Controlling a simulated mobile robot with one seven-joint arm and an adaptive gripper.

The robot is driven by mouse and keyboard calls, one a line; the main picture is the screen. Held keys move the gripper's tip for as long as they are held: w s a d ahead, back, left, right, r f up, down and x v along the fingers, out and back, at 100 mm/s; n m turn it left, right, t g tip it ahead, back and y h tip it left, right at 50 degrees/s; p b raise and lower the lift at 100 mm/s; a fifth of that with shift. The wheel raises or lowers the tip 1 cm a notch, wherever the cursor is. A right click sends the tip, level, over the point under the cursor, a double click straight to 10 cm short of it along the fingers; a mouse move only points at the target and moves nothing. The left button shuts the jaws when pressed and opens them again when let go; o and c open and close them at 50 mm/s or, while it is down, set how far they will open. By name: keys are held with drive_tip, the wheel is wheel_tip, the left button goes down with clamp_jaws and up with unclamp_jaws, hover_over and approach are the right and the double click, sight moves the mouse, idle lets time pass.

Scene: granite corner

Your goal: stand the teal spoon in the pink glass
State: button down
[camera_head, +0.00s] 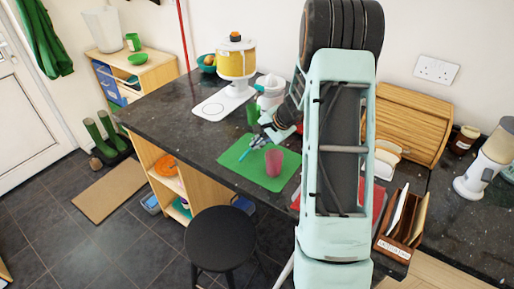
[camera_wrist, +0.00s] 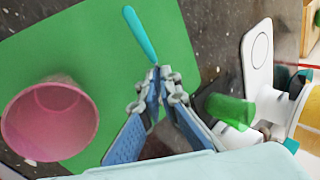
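The pink glass (camera_head: 274,162) stands upright on the green mat (camera_head: 246,170) in the head view. In the wrist view the glass (camera_wrist: 48,120) is at the left, its open mouth in sight, apart from my gripper. My gripper (camera_wrist: 164,76) has its fingertips close together on the thin part of the teal spoon (camera_wrist: 140,34), right of the glass. The spoon's rounded end points away from the fingers, over the mat. Part of the spoon is hidden by the fingers. In the head view my gripper (camera_head: 262,141) is just behind and left of the glass.
A yellow and white appliance (camera_head: 236,65) and a white board (camera_head: 215,106) are behind the mat. A wooden letter rack (camera_head: 399,232) is at the right. The counter left of the mat is clear.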

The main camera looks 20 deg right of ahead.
drive_tip(key=shift+f, duration=1.15)
drive_tip(key=shift+f+b, duration=0.25)
drive_tip(key=shift+b, duration=0.1)
drive_tip(key=c, duration=2.4)
unclamp_jaws()
drive_tip(key=shift+r, duration=0.1)
drive_tip(key=shift+r, duration=0.1)
drive_tip(key=shift+s+r+p, duration=0.1)
drive_tip(key=shift+r+p, duration=0.1)
drive_tip(key=shift+p, duration=0.25)
drive_tip(key=b+v, duration=0.1)
drive_tip(key=v, duration=1)
drive_tip(key=shift+s+d+r, duration=0.1)
drive_tip(key=shift+s+r, duration=0.05)
drive_tip(key=shift+r, duration=0.15)
